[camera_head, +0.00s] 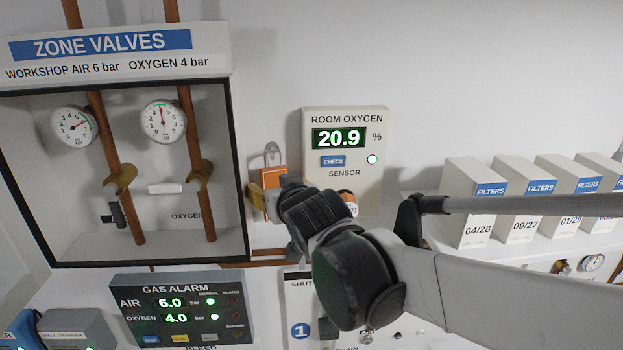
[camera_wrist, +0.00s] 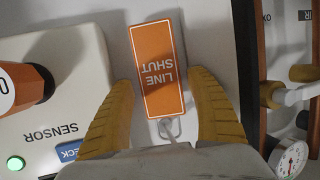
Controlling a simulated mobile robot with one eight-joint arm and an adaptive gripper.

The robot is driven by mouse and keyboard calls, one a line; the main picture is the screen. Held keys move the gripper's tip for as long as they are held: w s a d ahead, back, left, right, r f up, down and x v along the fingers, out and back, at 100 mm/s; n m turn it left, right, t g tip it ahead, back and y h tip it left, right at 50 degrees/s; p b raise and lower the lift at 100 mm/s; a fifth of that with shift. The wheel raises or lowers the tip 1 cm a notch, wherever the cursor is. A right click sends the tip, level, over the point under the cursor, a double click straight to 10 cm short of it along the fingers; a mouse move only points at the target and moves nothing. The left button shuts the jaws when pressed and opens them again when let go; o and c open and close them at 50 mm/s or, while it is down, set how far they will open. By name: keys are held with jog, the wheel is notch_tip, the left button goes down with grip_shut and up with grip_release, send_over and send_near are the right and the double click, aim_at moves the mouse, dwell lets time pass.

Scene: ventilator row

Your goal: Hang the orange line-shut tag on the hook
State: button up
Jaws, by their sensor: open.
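The orange line-shut tag (camera_wrist: 158,70) lies flat near the white wall in the wrist view, its lettering upside down there. It also shows in the head view (camera_head: 271,177), partly behind my gripper, with a grey metal loop (camera_head: 272,152) at its upper end. In the wrist view a small metal piece (camera_wrist: 168,127) is at that end; I cannot tell whether this is the hook or how they join. My gripper (camera_wrist: 168,85) is open, with one yellow finger on each side of the tag and visible gaps beside it. Its lower part is hidden in the head view.
The room oxygen sensor box (camera_head: 345,125), with an orange cylinder (camera_wrist: 28,84) on it, is close to the right of the tag. The zone valve cabinet (camera_head: 240,160) is close to the left. The gas alarm panel (camera_head: 180,308) is below. The wall above is bare.

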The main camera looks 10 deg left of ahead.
jog(key=v, duration=1.2)
jog(key=s+d+f+m+g+h+b, duration=0.1)
jog(key=d+f+h+b, duration=0.1)
jog(key=d+f+b, duration=0.55)
jog(key=d+f+m+h+b, duration=0.1)
jog(key=d+f+b, duration=0.35)
jog(key=f, duration=0.55)
jog(key=s+d+f+m+g+h+b, duration=0.1)
jog(key=d+f+h+b, duration=0.1)
jog(key=d+f+b, duration=0.45)
jog(key=s+d+f+m+g+b, duration=0.1)
jog(key=s+d+f+b, duration=0.2)
jog(key=f+b, duration=0.3)
jog(key=s+d+f+m+g+h+b, duration=0.1)
jog(key=s+d+f+b, duration=0.3)
jog(key=f, duration=1.1)
jog(key=s+d+f+g+h+b, duration=0.1)
jog(key=s+d+f+b, duration=0.2)
jog(key=f+b, duration=0.6)
notch_tip(320, 180, down, 2)
jog(key=shift+s+d+m+g, duration=0.35)
jog(key=shift+d+m+g, duration=0.05)
jog(key=shift+d, duration=0.05)
